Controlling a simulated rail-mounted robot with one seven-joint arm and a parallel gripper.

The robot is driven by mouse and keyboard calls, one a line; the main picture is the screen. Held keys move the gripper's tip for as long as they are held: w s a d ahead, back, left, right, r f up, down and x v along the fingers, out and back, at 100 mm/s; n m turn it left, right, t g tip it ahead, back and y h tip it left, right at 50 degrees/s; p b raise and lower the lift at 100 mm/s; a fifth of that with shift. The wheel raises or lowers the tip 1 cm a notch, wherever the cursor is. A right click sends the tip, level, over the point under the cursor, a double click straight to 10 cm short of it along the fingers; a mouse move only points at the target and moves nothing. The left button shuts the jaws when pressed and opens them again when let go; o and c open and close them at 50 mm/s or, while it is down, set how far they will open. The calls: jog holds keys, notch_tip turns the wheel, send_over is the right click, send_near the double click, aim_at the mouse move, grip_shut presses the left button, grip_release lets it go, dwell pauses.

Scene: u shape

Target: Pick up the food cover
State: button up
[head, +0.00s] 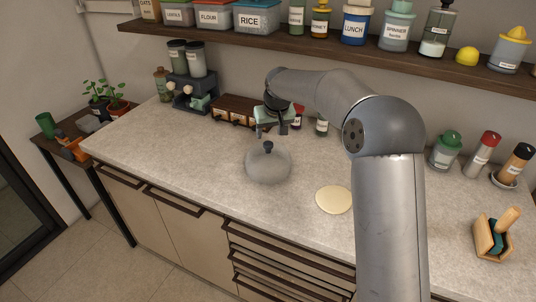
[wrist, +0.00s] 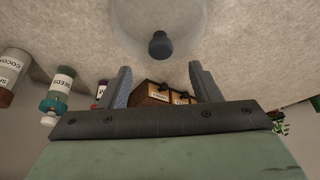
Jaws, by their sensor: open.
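The food cover (head: 268,165) is a translucent grey dome with a dark round knob on top, standing on the grey worktop in the head view. In the wrist view the food cover (wrist: 150,22) shows at the top, with its dark knob just beyond the fingers. My gripper (head: 267,133) hangs just above and slightly behind the knob in the head view. In the wrist view my gripper (wrist: 160,78) has its two fingers spread apart with nothing between them that it holds. The knob is apart from the fingers.
A pale round disc (head: 333,200) lies right of the cover. A wooden drawer box (head: 236,110) and small bottles (head: 322,127) stand behind. A shelf (head: 330,45) with jars overhangs the back. The worktop left of the cover is clear.

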aim_at(268, 143)
jog(key=shift+p+x, duration=1.15)
jog(key=shift+x, duration=2.05)
jog(key=shift+s, duration=0.1)
grip_shut()
